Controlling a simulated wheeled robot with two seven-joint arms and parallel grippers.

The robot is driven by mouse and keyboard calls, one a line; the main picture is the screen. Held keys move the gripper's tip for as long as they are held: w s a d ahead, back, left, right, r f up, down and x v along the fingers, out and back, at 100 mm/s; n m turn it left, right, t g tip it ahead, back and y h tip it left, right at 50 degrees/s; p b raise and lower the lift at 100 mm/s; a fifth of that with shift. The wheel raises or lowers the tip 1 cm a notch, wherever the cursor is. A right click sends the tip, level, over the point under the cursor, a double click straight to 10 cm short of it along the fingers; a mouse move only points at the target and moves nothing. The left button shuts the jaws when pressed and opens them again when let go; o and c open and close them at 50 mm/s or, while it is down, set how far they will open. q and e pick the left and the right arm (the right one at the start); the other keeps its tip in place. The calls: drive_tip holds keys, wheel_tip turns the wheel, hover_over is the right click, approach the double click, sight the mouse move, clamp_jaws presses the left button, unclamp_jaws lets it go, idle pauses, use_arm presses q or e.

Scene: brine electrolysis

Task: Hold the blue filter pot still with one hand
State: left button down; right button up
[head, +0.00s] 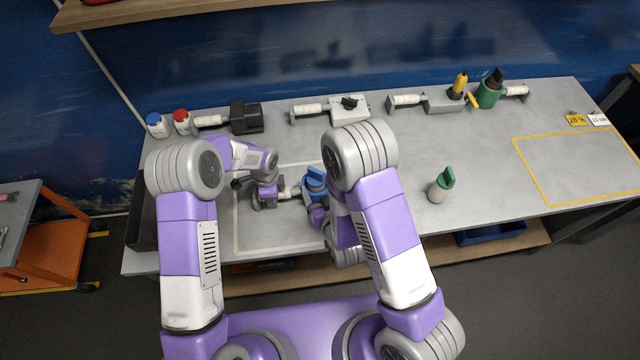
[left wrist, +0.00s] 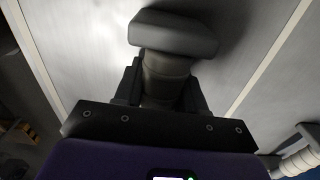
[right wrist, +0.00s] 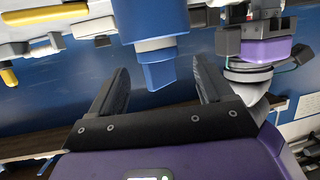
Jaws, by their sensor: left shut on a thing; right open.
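The blue filter pot (head: 315,181) stands on the bench inside a pale outlined area, partly hidden by my right arm. It shows large in the right wrist view (right wrist: 160,55). My right gripper (right wrist: 160,88) is open, with one finger on each side of the pot's lower tip in that view; I see gaps on both sides. In the head view it is largely hidden behind my arm. My left gripper (left wrist: 165,90) is shut on a grey part with a wide rounded end (left wrist: 172,35), left of the pot.
Behind stand a blue-capped bottle (head: 156,125), a red-capped bottle (head: 182,121), a black unit (head: 246,117), a white unit (head: 349,109) and a green holder (head: 488,95). A green-topped bottle (head: 441,186) stands right of my right arm. The yellow-outlined area (head: 580,170) is clear.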

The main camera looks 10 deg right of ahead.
drive_tip(key=shift+s+a+f+m+g, duration=0.1)
drive_tip(key=shift+a+f+m+g, duration=0.05)
drive_tip(key=shift+a+m+g, duration=0.2)
drive_tip(key=c, duration=0.4)
drive_tip(key=s+a+f+g, duration=0.1)
drive_tip(key=g, duration=0.1)
drive_tip(key=s+a+f+m+g, duration=0.1)
drive_tip(key=g, duration=0.1)
drive_tip(key=shift+s+y, duration=0.1)
drive_tip(key=shift+y, duration=0.2)
clamp_jaws()
drive_tip(key=d+m+g+h, duration=0.1)
drive_tip(key=d+m+g, duration=0.15)
drive_tip(key=g, duration=0.45)
wheel_tip(320, 180, up, 14)
drive_tip(key=m+g+h, duration=0.2)
drive_tip(key=m+g, duration=0.1)
drive_tip(key=m, duration=0.2)
hover_over(316, 170)
drive_tip(key=shift+s+f, duration=0.1)
drive_tip(key=shift+f, duration=2.85)
